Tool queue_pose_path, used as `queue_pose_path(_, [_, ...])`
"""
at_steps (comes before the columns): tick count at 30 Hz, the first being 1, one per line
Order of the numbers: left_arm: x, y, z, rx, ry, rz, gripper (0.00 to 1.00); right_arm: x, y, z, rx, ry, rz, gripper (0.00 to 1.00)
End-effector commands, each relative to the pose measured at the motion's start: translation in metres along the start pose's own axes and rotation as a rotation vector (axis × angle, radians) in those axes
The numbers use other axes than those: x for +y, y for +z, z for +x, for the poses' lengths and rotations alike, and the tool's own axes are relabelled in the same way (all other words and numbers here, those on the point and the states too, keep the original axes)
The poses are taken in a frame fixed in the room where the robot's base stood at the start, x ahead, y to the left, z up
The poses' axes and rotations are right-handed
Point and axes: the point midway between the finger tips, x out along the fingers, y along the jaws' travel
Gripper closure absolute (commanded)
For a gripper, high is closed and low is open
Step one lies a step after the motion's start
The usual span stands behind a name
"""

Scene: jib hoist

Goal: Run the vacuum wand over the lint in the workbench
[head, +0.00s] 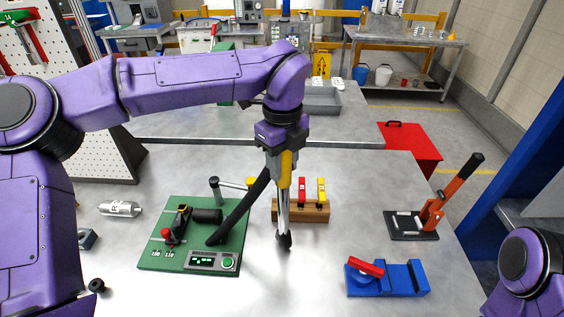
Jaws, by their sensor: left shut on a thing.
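My left gripper (284,147) is shut on the vacuum wand (283,205), around its yellow grip. The wand is a silver tube that hangs almost upright, with a dark nozzle low over the grey workbench (330,235). I cannot tell whether the nozzle touches the surface. A black hose or bar (240,208) runs from near the gripper down left to the green board. I cannot make out any lint on the bench. My right arm shows only at the lower right edge, and its gripper is out of view.
A green board (190,205) with a display stands left of the wand. A wooden block (310,213) with coloured handles is just behind it. A blue fixture (400,280), an orange-handled press (435,215) and a red box (410,150) are to the right. The front middle is clear.

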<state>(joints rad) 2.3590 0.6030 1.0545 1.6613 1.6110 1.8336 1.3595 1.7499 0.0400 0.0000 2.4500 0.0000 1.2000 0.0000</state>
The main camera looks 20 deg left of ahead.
Motion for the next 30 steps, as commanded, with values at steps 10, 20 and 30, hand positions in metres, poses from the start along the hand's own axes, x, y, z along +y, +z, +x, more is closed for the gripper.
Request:
queue_pose_path(10, [0.000,0.000,-0.001,0.000,-0.001,0.000,1.00,0.000,0.000,-0.001,0.000,0.000,0.000,1.00])
queue_pose_path(20, [-0.001,0.000,-0.035,0.000,-0.003,0.000,1.00,0.002,-0.010,-0.024,0.000,0.000,0.000,1.00])
queue_pose_path(30, [-0.001,0.000,-0.076,-0.001,-0.002,0.001,1.00,0.004,-0.020,-0.049,0.000,0.000,0.000,1.00])
